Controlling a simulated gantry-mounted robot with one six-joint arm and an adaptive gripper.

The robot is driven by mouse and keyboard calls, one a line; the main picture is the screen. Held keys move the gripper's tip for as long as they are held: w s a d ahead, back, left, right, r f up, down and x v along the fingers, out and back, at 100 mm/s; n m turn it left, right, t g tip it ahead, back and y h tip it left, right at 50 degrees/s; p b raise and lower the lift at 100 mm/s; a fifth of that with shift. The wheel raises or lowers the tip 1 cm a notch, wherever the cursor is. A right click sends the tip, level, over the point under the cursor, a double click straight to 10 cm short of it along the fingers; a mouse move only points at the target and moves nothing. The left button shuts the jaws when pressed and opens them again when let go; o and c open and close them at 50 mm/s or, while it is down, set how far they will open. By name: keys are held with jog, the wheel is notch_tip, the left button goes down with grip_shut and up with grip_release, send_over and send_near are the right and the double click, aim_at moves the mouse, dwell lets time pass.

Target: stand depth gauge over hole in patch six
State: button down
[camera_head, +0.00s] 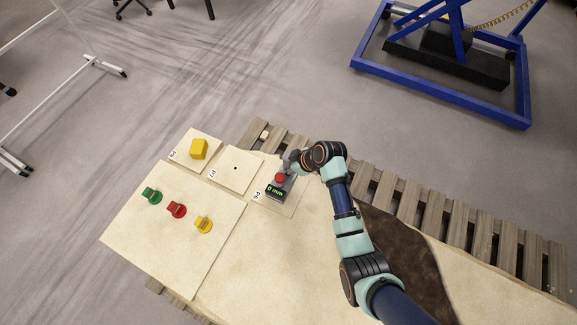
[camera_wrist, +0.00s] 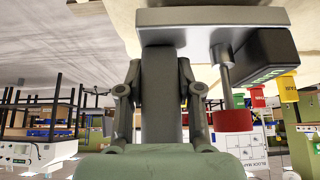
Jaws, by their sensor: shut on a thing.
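The depth gauge (camera_head: 275,191) has a dark body, a red cap and a display reading 0 mm. It is over the pale patch labelled P6 (camera_head: 287,209); no hole shows there, and the gauge covers part of the patch. My gripper (camera_head: 291,164) is at the gauge's far side, shut on it. In the wrist view my gripper (camera_wrist: 160,95) is close against the gauge's grey base (camera_wrist: 215,17), with the red cap (camera_wrist: 233,121) beside it. The base is close to the pale surface; I cannot tell whether they touch.
Patch P7 (camera_head: 246,182), with a small dark hole, lies left of P6. Green (camera_head: 152,195), red (camera_head: 176,210) and yellow (camera_head: 203,225) pieces stand on the near-left slab (camera_head: 170,250). A brown area (camera_head: 405,245) lies right of my arm.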

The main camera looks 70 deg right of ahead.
jog(key=shift+f+b, duration=0.4)
jog(key=shift+f, duration=0.05)
dwell(0.4)
jog(key=c, duration=0.7)
grip_release()
jog(key=shift+f, duration=0.1)
